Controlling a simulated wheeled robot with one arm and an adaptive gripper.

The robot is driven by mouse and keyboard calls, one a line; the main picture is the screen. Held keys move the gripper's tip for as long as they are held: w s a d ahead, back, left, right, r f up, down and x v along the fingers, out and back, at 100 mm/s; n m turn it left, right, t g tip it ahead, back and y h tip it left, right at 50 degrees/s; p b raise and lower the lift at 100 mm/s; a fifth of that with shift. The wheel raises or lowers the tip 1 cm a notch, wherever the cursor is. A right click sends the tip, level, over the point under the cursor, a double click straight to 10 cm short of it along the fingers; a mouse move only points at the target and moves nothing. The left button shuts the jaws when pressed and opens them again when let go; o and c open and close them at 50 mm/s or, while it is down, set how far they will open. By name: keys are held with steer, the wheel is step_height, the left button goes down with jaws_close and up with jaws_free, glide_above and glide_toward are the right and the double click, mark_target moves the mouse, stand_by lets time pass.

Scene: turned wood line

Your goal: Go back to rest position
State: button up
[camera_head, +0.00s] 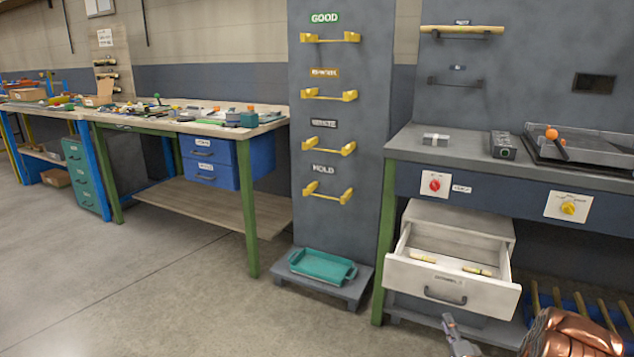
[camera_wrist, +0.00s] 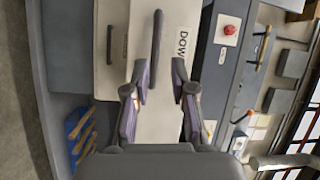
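My gripper (camera_wrist: 163,72) is open and empty in the wrist view, its two fingers apart in front of the pale drawer front (camera_wrist: 165,115). The dark bar handle (camera_wrist: 156,45) of that drawer lies just beyond the fingertips; I cannot tell if they touch it. In the head view part of my gripper (camera_head: 455,335) shows at the bottom edge, below and in front of the open drawer (camera_head: 415,281). Two small yellowish pieces (camera_head: 477,271) (camera_head: 423,258) lie inside the drawer.
The grey workbench (camera_head: 450,156) stands over the drawer, with a red button (camera_head: 434,186) and a yellow knob (camera_head: 567,208) on its front. A teal tray (camera_head: 323,266) sits on a low base below the peg panel (camera_head: 340,225). The floor (camera_head: 160,285) at left is clear.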

steer(key=w+a+r+n+g+y+p, duration=0.1)
steer(key=a+r+n+g+p, duration=0.25)
steer(key=r, duration=0.25)
steer(key=a+r+n+g+p, duration=0.2)
steer(key=r+n+g+p, duration=0.15)
steer(key=r, duration=0.25)
steer(key=s+a+r+n+g+h+p, duration=0.1)
steer(key=s+a+r+n+g+p, duration=0.25)
steer(key=s+r+p, duration=0.8)
steer(key=s+a+r+n+g+p, duration=0.2)
steer(key=s+a+r+g+p, duration=0.1)
steer(key=s+r, duration=0.6)
steer(key=s+a+r+n+g+p, duration=0.2)
steer(key=s+a+r, duration=0.4)
steer(key=s, duration=0.9)
steer(key=s+a+r+n+g+y+p, duration=0.1)
steer(key=s+a+r+g+p, duration=0.3)
steer(key=s+r, duration=0.7)
steer(key=shift+s+a+r+n+g+p, duration=0.3)
steer(key=shift+s+n+g+p, duration=0.15)
steer(key=shift+g+p, duration=0.1)
